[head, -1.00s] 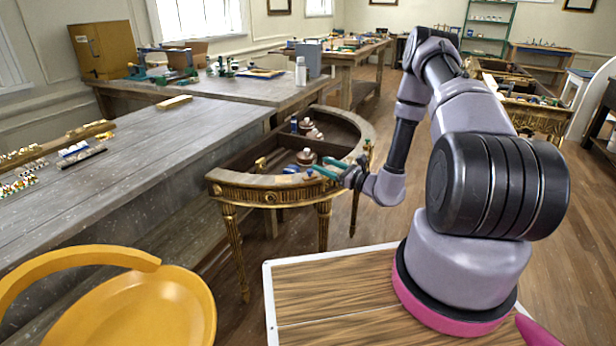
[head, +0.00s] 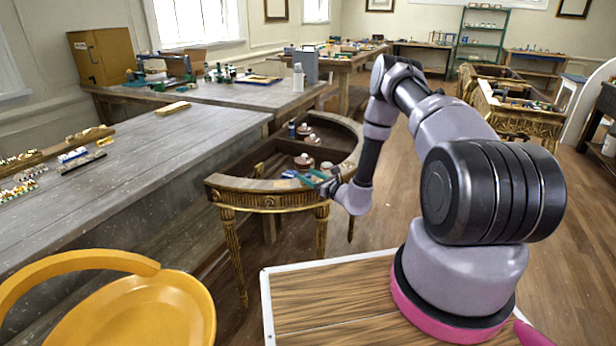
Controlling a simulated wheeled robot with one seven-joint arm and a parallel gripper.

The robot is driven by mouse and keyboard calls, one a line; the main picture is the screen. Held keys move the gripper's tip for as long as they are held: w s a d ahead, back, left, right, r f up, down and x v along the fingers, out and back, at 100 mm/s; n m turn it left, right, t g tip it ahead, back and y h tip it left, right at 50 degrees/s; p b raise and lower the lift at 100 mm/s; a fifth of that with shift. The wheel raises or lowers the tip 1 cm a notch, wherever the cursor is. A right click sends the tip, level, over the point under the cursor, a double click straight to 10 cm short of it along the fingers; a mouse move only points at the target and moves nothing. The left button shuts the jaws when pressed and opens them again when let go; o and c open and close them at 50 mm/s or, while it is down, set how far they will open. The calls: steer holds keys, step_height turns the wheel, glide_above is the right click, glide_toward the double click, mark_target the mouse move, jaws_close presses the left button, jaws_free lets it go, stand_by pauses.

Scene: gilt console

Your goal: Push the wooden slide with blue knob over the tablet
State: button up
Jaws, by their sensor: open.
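The gilt half-moon console (head: 262,197) stands in the middle of the head view, with an open, divided top. My gripper (head: 308,179), with teal fingers, is open at the console's front right rim. A small blue patch (head: 289,174) shows beside the fingertips; I cannot tell whether it is the slide's knob, or whether the fingers touch it. The wooden slide cannot be made out clearly from the rim and dividers. I cannot pick out the tablet.
Inside the console are round brownish pieces (head: 304,161) and a small blue item (head: 292,130) at the back. A long grey workbench (head: 120,175) runs along its left. A yellow chair (head: 140,310) is at the front left. Open floor lies right of the console.

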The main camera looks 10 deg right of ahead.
steer(key=shift+w+a, duration=0.15)
steer(key=shift+w, duration=0.05)
steer(key=shift+c, duration=0.4)
jaws_close()
stand_by(1.0)
